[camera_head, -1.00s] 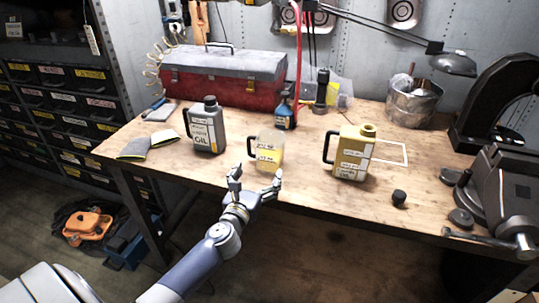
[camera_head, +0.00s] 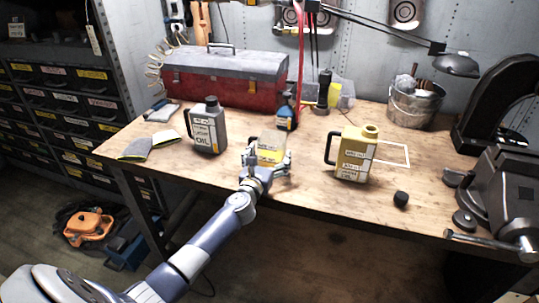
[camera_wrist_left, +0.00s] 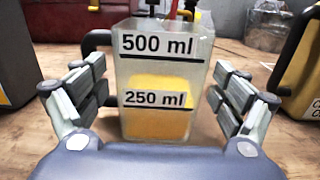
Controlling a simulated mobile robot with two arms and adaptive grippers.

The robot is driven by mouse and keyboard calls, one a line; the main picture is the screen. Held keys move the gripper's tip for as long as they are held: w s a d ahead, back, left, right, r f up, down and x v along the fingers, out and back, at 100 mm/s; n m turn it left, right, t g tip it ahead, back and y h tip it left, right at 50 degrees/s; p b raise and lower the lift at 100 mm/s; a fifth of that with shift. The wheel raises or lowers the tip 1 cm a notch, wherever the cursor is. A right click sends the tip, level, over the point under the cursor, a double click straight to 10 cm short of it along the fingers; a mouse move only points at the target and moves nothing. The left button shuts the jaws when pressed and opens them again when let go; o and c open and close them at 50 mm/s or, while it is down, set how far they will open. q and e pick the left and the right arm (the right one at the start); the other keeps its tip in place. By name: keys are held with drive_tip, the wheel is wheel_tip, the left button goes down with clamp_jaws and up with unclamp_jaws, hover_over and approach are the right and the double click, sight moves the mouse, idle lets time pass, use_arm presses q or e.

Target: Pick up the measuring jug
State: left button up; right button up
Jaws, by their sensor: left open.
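The measuring jug (camera_head: 270,150) stands upright on the workbench near its front edge, with yellow liquid in it. In the left wrist view the jug (camera_wrist_left: 160,80) shows labels of 500 ml and 250 ml, and its dark handle is on the left. My left gripper (camera_head: 267,163) is open in front of the jug and hides its lower part in the head view. In the left wrist view the fingers (camera_wrist_left: 166,100) stand on either side of the jug, with gaps visible. My right gripper is not in view.
A grey oil bottle (camera_head: 208,128) stands left of the jug and a yellow canister (camera_head: 354,155) right of it. A black cap (camera_head: 401,199) lies near the front edge.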

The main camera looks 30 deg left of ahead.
use_arm(q)
drive_tip(key=c, duration=1.4)
drive_tip(key=shift+o, duration=0.2)
drive_tip(key=shift+r, duration=0.1)
drive_tip(key=shift+r, duration=0.1)
drive_tip(key=shift+r+p, duration=1)
drive_tip(key=shift+r, duration=0.85)
approach(268, 147)
drive_tip(key=shift+s+d+r, duration=0.2)
drive_tip(key=shift+s+d, duration=0.25)
drive_tip(key=shift+d, duration=0.4)
drive_tip(key=shift+s+d+r, duration=0.2)
drive_tip(key=shift+s+d, duration=0.25)
drive_tip(key=shift+d, duration=0.35)
drive_tip(key=shift+s+d+r, duration=0.15)
drive_tip(key=shift+s+d, duration=0.3)
drive_tip(key=shift+d, duration=0.4)
